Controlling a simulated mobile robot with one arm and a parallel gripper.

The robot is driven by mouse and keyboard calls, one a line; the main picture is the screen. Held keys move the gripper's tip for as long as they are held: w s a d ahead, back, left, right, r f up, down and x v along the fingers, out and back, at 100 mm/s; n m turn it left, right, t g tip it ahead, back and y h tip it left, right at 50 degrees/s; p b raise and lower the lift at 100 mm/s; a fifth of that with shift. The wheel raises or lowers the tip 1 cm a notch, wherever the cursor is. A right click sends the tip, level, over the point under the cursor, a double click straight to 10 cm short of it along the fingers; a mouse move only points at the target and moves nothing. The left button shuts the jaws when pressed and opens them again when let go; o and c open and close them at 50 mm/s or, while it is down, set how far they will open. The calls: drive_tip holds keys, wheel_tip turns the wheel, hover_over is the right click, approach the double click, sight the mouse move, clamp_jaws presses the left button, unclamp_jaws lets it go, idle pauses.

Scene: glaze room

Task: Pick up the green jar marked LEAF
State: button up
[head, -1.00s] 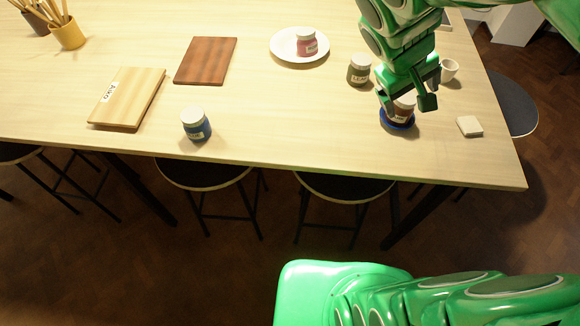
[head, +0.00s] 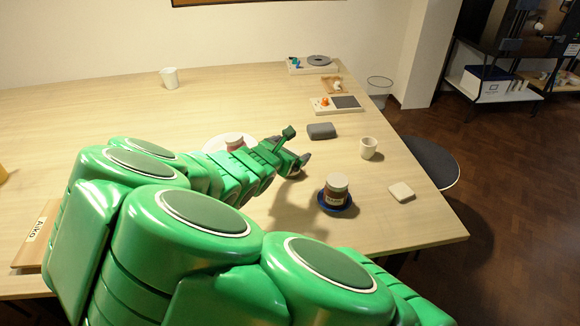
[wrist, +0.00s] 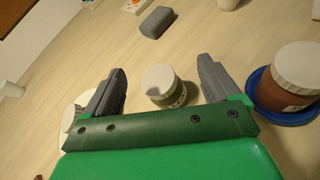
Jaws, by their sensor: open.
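A jar with a white lid (wrist: 158,78) stands upright on the table between my finger tips in the wrist view. Its body looks dark green with a pale label, whose word I cannot read. My gripper (wrist: 162,68) is open, with one finger on each side of the jar and a visible gap to both. My gripper also shows in the head view (head: 296,147), low over the table.
A brown jar (head: 335,190) on a blue dish (head: 349,211) stands close right of my gripper, also in the wrist view (wrist: 287,88). A pink jar (head: 234,142) on a white plate (head: 212,143) is left. A grey block (head: 321,130), cup (head: 368,148) and pale block (head: 401,192) lie around.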

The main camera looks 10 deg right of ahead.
drive_tip(key=f+n, duration=0.1)
drive_tip(key=a+f+n, duration=0.2)
drive_tip(key=shift+w+a+f+n+y, duration=0.1)
drive_tip(key=shift+w+a+n+y, duration=0.1)
drive_tip(key=shift+w+n+y, duration=0.1)
drive_tip(key=shift+w+f, duration=0.1)
drive_tip(key=shift+x, duration=1.15)
drive_tip(key=shift+s+d+x, duration=0.15)
drive_tip(key=shift+x, duration=0.9)
drive_tip(key=shift+s+d+x, duration=0.1)
drive_tip(key=shift+s+x, duration=0.05)
drive_tip(key=shift+x, duration=0.95)
drive_tip(key=shift+w+d+f, duration=0.2)
drive_tip(key=shift+w+f, duration=0.15)
drive_tip(key=shift+w, duration=0.1)
drive_tip(key=shift+c, duration=0.5)
drive_tip(key=c, duration=1.2)
